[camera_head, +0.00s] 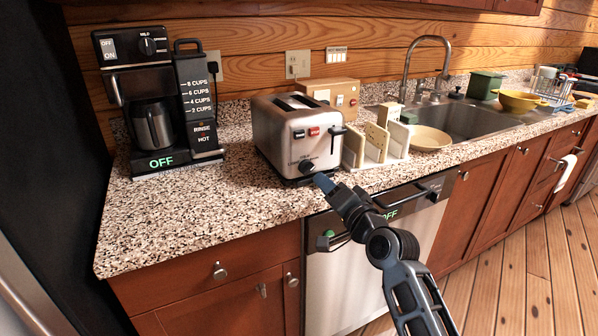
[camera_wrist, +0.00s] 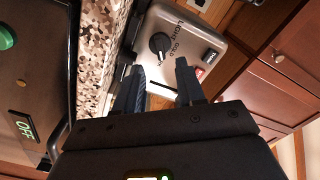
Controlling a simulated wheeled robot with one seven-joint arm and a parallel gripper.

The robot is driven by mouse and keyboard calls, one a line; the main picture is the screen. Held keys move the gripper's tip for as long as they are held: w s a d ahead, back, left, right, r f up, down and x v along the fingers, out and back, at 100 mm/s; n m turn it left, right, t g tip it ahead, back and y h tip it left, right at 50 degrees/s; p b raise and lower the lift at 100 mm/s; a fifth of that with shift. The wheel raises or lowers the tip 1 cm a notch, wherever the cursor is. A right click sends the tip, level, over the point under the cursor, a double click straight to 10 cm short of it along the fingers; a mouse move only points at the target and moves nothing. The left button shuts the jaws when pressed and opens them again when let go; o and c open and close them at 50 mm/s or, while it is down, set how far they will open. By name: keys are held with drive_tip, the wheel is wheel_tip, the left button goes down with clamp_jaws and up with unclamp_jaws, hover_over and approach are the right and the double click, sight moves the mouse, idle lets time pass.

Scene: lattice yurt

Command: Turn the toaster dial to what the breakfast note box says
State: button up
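The toaster (camera_head: 285,135) is a silver box with dark slots on top, standing near the counter's front edge. Its black dial (camera_head: 307,166) is low on the front face; in the wrist view the dial (camera_wrist: 160,43) has a pale pointer mark and lettering beside it, "LIGHT" among it. My gripper (camera_head: 320,178) is just in front of the dial. In the wrist view my gripper (camera_wrist: 160,66) is open, fingers apart, with the dial just beyond and between the tips, apparently not held. A wooden box (camera_head: 340,98) behind the toaster may be the note box; I cannot read any note on it.
A coffee maker (camera_head: 150,115) showing "OFF" stands at the left. A rack with slices (camera_head: 375,148) stands close to the toaster's right, then a plate (camera_head: 430,138) and the sink (camera_head: 470,121). The dishwasher (camera_head: 345,275) is below. Counter left of the toaster is clear.

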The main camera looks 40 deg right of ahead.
sight(310, 171)
drive_tip(key=x, duration=0.7)
drive_tip(key=shift+f+p, duration=0.1)
drive_tip(key=shift+p, duration=0.3)
clamp_jaws()
